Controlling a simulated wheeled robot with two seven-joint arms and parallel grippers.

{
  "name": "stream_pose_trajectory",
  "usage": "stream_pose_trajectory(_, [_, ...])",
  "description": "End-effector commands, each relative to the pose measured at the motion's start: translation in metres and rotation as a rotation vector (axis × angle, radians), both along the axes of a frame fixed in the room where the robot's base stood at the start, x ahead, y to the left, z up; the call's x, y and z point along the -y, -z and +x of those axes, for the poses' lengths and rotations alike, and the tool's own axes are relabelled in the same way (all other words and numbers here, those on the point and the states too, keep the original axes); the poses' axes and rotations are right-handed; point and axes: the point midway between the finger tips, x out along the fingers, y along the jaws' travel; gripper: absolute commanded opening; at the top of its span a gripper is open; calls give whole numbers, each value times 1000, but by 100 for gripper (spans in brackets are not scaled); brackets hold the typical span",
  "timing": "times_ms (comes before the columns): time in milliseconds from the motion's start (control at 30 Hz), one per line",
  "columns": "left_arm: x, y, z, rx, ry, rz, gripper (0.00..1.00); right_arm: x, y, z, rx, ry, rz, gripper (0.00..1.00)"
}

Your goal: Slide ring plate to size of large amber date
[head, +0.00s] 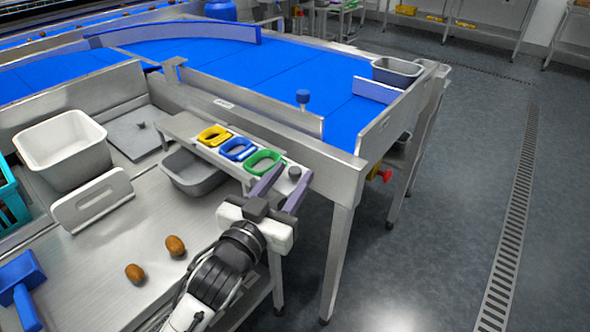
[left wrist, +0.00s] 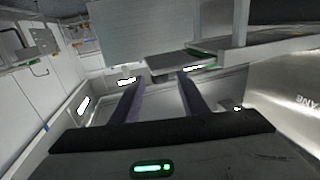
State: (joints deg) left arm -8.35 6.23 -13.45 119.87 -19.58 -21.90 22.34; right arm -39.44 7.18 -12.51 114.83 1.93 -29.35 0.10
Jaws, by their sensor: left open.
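The grey ring plate (head: 180,126) carries a yellow ring (head: 214,136), a blue ring (head: 237,149) and a green ring (head: 265,161) in a row. A small round knob (head: 295,172) stands at its right end. My left gripper (head: 284,184) is open at that end, its two purple fingers spread near the knob; I cannot tell whether they touch it. The open fingers also show in the left wrist view (left wrist: 158,98). Two brown dates, one (head: 135,273) and another (head: 175,245), lie apart on the steel table. My right gripper is out of view.
A grey bin (head: 192,172) sits beneath the ring plate. A white tub (head: 62,150), a white upright plate (head: 95,198) and a blue tool (head: 20,285) stand at left. The blue conveyor (head: 270,75) lies behind a steel rail. Open floor is at right.

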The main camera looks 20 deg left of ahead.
Motion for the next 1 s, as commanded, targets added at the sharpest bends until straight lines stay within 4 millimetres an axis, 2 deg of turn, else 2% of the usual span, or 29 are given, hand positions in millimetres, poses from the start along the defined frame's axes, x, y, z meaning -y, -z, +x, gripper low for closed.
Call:
stream_pose_trajectory(100, [2,0,16,1,1,1,40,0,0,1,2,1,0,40])
stream_pose_trajectory(200, [3,0,23,0,1,0,40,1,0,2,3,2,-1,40])
stream_pose_trajectory(533, [4,0,26,-1,1,-1,40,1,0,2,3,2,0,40])
stream_pose_trajectory(767, [3,1,26,-1,1,0,3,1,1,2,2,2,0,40])
stream_pose_trajectory(800, [4,1,26,-1,1,0,0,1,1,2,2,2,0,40])
stream_pose_trajectory(1000, [3,0,26,-1,3,0,0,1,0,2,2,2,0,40])
